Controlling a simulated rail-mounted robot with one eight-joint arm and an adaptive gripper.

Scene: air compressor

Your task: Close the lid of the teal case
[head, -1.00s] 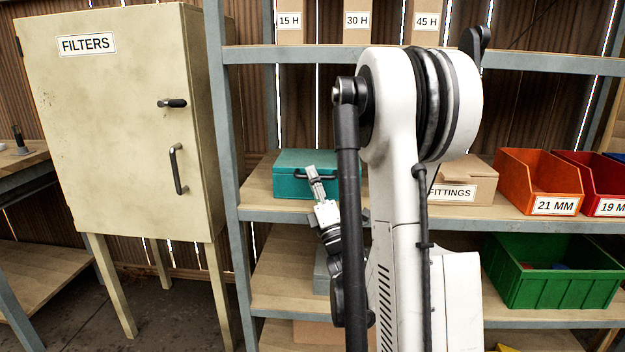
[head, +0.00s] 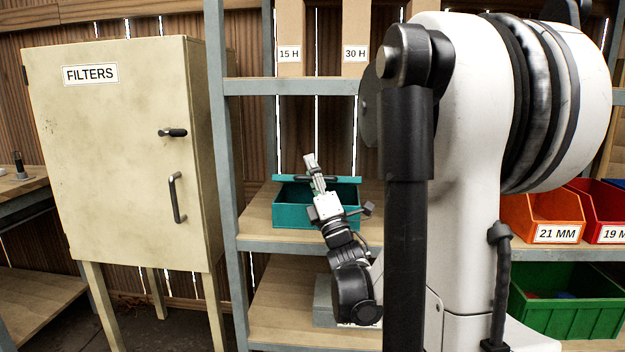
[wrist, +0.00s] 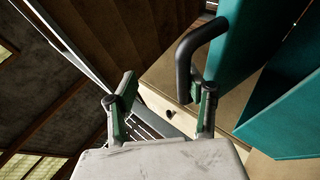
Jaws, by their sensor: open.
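The teal case (head: 290,215) stands on the middle shelf in the head view, and its lid (head: 345,180) is raised, seen nearly edge-on above a dark opening. In the wrist view the lid (wrist: 242,40) fills the upper right, with its black handle (wrist: 200,42) reaching toward my right finger. The case body (wrist: 285,125) shows at the right edge. My gripper (wrist: 166,95) is open with nothing between its fingers, close beside the handle; contact is unclear. In the head view my gripper (head: 313,172) is in front of the lid and hides part of it.
The shelf board (head: 258,215) is bare left of the case, beside a grey upright post (head: 222,150). A cream filters cabinet (head: 120,150) stands further left. Orange (head: 540,215) and green (head: 570,300) bins are at the right. My arm hides the middle shelf's centre.

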